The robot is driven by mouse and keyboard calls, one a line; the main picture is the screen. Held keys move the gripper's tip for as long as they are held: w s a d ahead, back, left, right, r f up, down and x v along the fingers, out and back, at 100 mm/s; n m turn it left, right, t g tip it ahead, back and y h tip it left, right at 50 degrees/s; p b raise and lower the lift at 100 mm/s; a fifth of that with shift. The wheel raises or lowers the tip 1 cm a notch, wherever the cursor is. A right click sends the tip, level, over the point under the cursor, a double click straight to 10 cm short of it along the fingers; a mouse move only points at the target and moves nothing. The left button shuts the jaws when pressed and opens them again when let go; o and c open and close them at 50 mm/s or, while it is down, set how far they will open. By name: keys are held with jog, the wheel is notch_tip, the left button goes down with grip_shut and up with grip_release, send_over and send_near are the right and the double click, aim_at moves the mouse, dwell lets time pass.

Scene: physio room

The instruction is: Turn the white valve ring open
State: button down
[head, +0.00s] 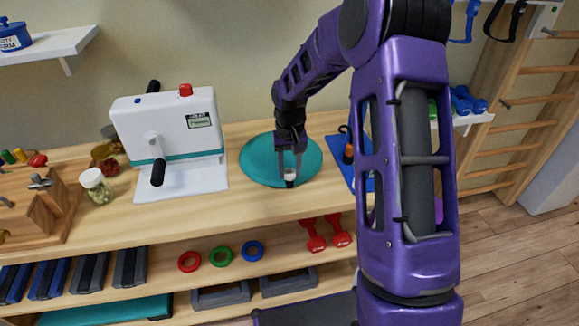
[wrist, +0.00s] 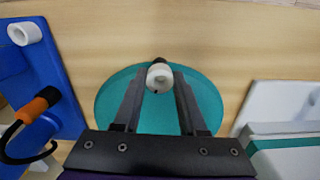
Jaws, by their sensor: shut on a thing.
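The white valve ring (head: 291,173) sits over the teal round cushion (head: 258,164), near its front edge. A small dark part shows just below the ring. In the wrist view the white ring (wrist: 160,77) lies between my two fingertips, with a dark stub beyond it. My gripper (head: 289,164) points down at the cushion and is shut on the ring. The wrist view shows both fingers of my gripper (wrist: 160,86) leaning in to the ring's sides. I cannot tell how far the ring is turned.
A white machine (head: 168,130) with a black handle stands left of the cushion. A blue tray (wrist: 62,85) on the other side holds an orange-and-black tool (wrist: 36,104) and a white cylinder (wrist: 25,33). A jar (head: 97,186) stands farther left on the wooden bench.

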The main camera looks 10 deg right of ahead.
jog(key=shift+n, duration=1)
jog(key=shift+c, duration=2.3)
grip_release()
jog(key=shift+r, duration=0.1)
notch_tip(320, 180, up, 17)
jog(key=p, duration=0.2)
jog(key=shift+r, duration=0.15)
